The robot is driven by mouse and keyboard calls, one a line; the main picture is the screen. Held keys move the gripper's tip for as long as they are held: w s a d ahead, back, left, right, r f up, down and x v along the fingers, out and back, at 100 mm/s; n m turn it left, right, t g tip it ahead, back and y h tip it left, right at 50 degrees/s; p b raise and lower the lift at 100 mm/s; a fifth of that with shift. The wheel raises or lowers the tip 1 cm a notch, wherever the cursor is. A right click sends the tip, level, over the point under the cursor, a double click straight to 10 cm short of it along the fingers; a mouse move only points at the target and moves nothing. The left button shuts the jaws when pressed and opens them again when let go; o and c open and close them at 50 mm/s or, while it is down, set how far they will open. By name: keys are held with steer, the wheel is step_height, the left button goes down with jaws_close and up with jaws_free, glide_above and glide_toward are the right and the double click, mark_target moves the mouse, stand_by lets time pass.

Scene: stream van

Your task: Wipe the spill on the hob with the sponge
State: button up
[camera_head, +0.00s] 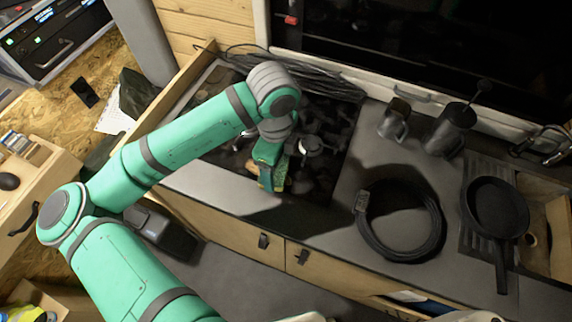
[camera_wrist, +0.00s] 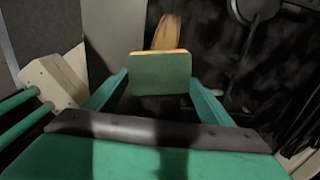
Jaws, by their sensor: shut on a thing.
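My gripper (camera_head: 272,182) is over the front part of the dark hob (camera_head: 318,186), pointing down. In the wrist view, my gripper (camera_wrist: 160,88) is shut on a sponge (camera_wrist: 160,74), with one finger at each side. The sponge has a green face and a yellow-orange edge. It also shows in the head view (camera_head: 281,172), low over the hob; I cannot tell whether it touches the surface. A brown-orange patch (camera_wrist: 168,32) shows just beyond the sponge in the wrist view; I cannot tell if it is the spill. My arm hides part of the hob.
Black cables (camera_head: 325,82) lie along the hob's back. On the counter to the right are a coiled black cable (camera_head: 362,225), a mug (camera_head: 394,120), a dark jug (camera_head: 452,130) and a frying pan (camera_head: 497,208). Grey counter (camera_head: 345,235) runs along the front.

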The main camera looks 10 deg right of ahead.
steer(key=shift+w+a+f, duration=0.1)
steer(key=shift+w+a, duration=0.45)
steer(key=shift+a, duration=0.25)
steer(key=shift+w+a+f, duration=0.1)
steer(key=shift+w+a, duration=0.45)
steer(key=shift+a, duration=0.3)
steer(key=shift+w+a+f, duration=0.1)
steer(key=shift+w+a, duration=0.45)
steer(key=shift+a, duration=0.25)
steer(key=shift+w+a+r, duration=0.1)
steer(key=shift+w+a, duration=0.45)
steer(key=shift+a, duration=0.15)
steer(key=shift+w+a+r, duration=0.1)
steer(key=shift+w+a, duration=0.4)
steer(key=shift+a, duration=0.2)
steer(key=shift+c, duration=0.2)
steer(key=shift+r, duration=0.1)
steer(key=shift+r, duration=2.85)
steer(key=shift+c, duration=0.2)
steer(key=shift+r, duration=0.1)
steer(key=shift+r, duration=1.4)
